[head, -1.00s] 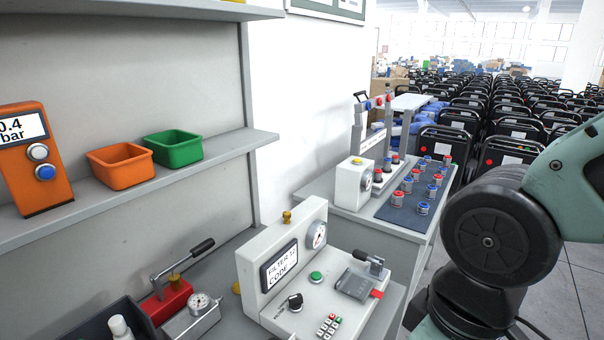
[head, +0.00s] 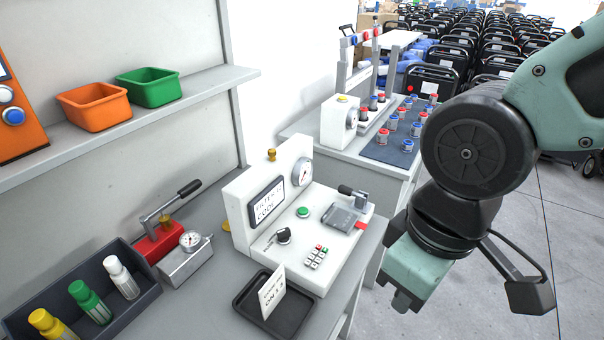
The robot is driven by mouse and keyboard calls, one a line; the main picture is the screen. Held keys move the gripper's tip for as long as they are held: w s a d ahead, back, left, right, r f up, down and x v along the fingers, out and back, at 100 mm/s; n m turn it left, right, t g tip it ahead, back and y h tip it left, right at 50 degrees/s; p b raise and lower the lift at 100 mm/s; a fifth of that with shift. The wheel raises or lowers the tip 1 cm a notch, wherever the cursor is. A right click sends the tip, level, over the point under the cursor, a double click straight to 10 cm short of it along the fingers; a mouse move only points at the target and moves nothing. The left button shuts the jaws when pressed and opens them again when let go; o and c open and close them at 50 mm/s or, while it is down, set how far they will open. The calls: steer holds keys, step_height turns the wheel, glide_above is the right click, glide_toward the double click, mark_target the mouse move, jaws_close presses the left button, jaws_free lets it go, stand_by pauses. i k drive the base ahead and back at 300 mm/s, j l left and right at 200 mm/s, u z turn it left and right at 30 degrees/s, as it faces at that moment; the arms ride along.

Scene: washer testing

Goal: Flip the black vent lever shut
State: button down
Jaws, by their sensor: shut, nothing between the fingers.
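The white test unit (head: 322,262) stands on the grey bench, left of my arm.
A black tray with a card (head: 271,292) lies in front. A red lever press (head: 160,240) and bottle bin (head: 146,300) stand left.

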mark_target(342, 190)
steer(key=i+l+u, duration=0.15)
steer(key=i+l, duration=0.15)
steer(key=i+l+u, duration=0.1)
steer(key=i+l, duration=0.15)
steer(key=l, duration=0.15)
steer(key=i+l+u, duration=0.3)
steer(key=i+l, duration=0.2)
steer(key=l, duration=0.25)
steer(key=i+l+u, duration=0.1)
steer(key=l, duration=0.35)
steer(key=i, duration=0.1)
